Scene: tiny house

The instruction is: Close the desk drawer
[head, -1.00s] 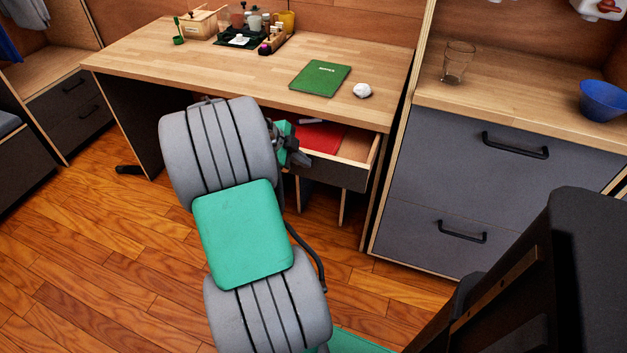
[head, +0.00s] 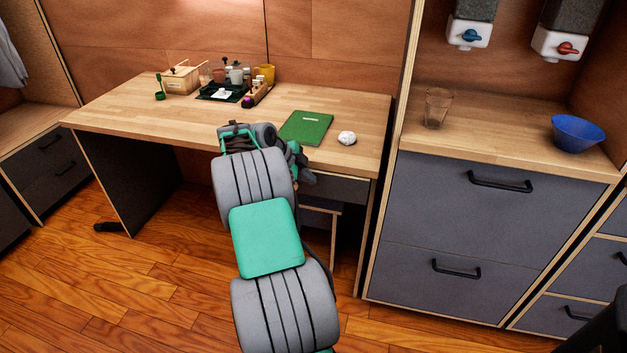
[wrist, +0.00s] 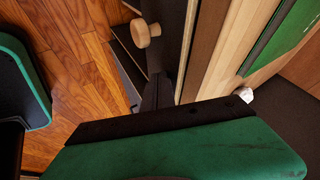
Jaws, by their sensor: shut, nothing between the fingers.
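The desk (head: 230,128) stands against the back wall. Its drawer (head: 345,187) has a dark grey front under the right part of the desktop, and no drawer inside shows in the head view. In the wrist view the drawer front (wrist: 172,40) carries a round wooden knob (wrist: 146,33). A brown strip lies between its pale top edge and the desktop edge; I cannot tell whether a small gap remains there. My gripper (wrist: 157,92) is shut and empty, its dark fingers close against the drawer front beside the knob. Contact is not clear. My arm partly hides the front in the head view.
A green book (head: 306,127) and a white crumpled ball (head: 347,138) lie on the desktop above the drawer. A grey cabinet (head: 475,215) stands close on the right, with a glass (head: 437,107) and blue bowl (head: 577,133) on top. Wooden floor (head: 150,290) is clear at left.

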